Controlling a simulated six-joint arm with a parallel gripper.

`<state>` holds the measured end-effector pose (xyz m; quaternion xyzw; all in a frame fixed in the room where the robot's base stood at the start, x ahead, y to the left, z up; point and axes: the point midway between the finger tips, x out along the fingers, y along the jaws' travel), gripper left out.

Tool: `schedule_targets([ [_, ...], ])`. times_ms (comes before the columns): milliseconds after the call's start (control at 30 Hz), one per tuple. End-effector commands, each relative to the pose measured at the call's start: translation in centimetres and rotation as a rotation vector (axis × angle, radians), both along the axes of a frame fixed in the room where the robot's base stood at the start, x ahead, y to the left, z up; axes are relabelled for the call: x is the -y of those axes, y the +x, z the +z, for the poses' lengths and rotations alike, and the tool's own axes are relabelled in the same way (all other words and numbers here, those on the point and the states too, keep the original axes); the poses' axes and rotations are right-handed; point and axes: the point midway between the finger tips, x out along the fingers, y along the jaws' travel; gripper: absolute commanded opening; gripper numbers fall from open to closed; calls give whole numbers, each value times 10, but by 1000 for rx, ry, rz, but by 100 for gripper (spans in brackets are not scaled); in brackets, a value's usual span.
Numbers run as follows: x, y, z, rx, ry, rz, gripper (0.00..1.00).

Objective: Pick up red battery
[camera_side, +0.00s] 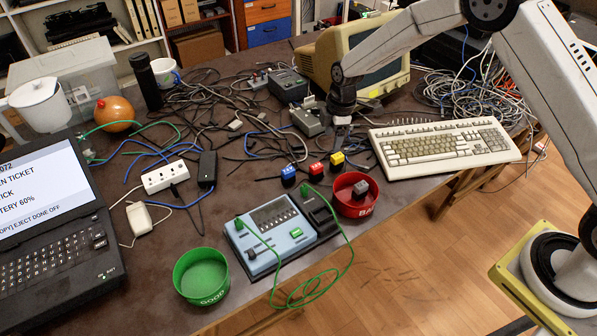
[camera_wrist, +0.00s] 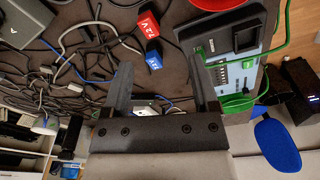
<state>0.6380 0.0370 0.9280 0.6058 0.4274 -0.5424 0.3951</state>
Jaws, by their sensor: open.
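The red battery (camera_side: 316,169) stands on the table between the blue battery (camera_side: 288,172) and the yellow battery (camera_side: 337,159). In the wrist view the red battery (camera_wrist: 148,24) lies beyond my fingertips, near the top, with the blue battery (camera_wrist: 154,57) closer, between the fingers' lines. The yellow battery is not seen there. My gripper (camera_wrist: 159,68) is open and empty, its two dark fingers spread wide. In the side view my gripper (camera_side: 342,122) hangs behind the row of batteries, apart from the red one; its fingertips are hard to make out.
A red bowl (camera_side: 371,204) holding a dark grey block stands right of the batteries. A blue-grey tester (camera_side: 262,262) with a green cable stands in front. A green bowl (camera_side: 187,258) is at the front left. A keyboard (camera_side: 492,153) lies right; cables clutter the back.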

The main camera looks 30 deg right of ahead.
Motion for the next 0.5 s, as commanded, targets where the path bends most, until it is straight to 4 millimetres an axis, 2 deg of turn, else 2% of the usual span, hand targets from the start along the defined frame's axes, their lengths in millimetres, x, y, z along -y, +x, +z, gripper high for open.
schedule_targets([
  [33,-3,7,-11,-5,3,51,76],
  [200,-8,24,-36,-12,13,209,76],
  [333,-12,31,-47,-12,20,287,76],
  [500,-13,34,-53,-12,24,329,76],
])
